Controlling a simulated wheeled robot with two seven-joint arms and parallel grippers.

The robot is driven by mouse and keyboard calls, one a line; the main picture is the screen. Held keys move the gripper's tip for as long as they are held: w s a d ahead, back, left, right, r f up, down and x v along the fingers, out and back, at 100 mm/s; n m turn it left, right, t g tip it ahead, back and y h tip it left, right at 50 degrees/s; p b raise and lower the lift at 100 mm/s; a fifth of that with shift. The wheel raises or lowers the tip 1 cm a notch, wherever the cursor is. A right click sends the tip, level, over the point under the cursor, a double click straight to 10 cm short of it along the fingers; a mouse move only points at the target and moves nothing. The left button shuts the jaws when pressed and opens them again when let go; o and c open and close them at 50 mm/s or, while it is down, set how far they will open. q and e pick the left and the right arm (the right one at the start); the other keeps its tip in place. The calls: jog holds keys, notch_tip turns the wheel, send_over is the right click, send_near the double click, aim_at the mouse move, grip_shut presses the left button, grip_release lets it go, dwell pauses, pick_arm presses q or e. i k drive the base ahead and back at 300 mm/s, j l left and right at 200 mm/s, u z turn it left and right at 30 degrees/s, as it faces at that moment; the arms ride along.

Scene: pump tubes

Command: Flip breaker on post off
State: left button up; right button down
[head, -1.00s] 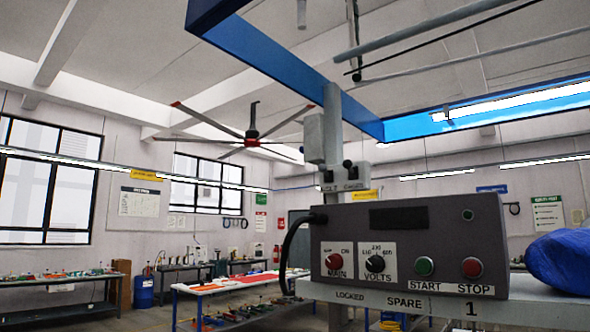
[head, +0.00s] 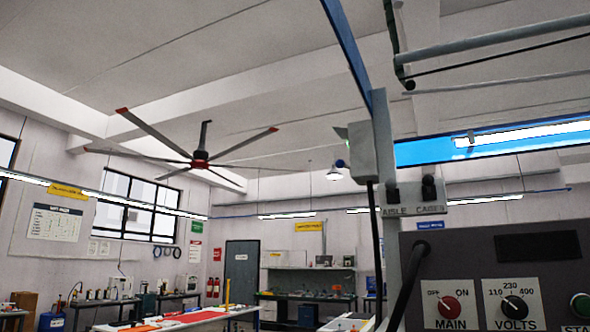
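A grey upright post (head: 383,130) stands right of centre in the head view. A small grey box (head: 366,155) is fixed to its left side, with a blue round part (head: 340,163) at the box's left edge. Lower on the post is a grey switch plate (head: 410,195) with two small black switches (head: 429,188) and a label that seems to read AISLE and CAGE. I cannot tell which of these is the breaker, or its lever position. Neither of my grippers is in view.
A dark grey control box (head: 490,262) with a red MAIN knob (head: 450,307) and a black VOLTS knob (head: 515,307) fills the lower right. A black cable (head: 405,285) hangs beside it. Blue frame beams (head: 352,50) are overhead. Workbenches (head: 205,318) stand farther back at left.

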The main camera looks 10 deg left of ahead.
aim_at(340, 163)
jog(key=i+j+z, duration=0.2)
jog(key=j, duration=0.25)
jog(key=i+j+z, duration=0.25)
jog(key=j, duration=0.25)
jog(key=i+j+z, duration=0.2)
jog(key=j, duration=0.3)
jog(key=j+z, duration=0.2)
jog(key=j, duration=0.3)
jog(key=i+j+z, duration=0.1)
jog(key=j+z, duration=0.15)
jog(key=j, duration=0.3)
